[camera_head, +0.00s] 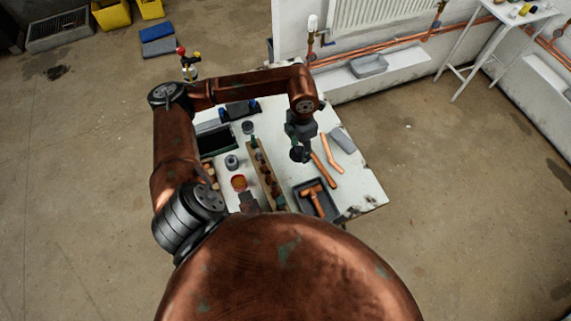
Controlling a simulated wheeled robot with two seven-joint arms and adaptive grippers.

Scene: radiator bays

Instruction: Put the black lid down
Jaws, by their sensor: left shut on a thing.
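My left gripper (300,145) hangs at the end of my copper-coloured arm, above the right half of the white worktable (362,187). It is shut on a dark round thing, apparently the black lid (299,156), small and partly hidden by the fingers. Whether the lid touches the tabletop cannot be told from here. An open jar with orange-red contents (239,183) stands left of the wooden rack (262,172). My right gripper is not in view.
Copper pipes (331,153) and a grey block (343,140) lie right of the gripper. A grey pot (231,162) and a black bin (213,143) stand left. Some tabletop at the right is bare.

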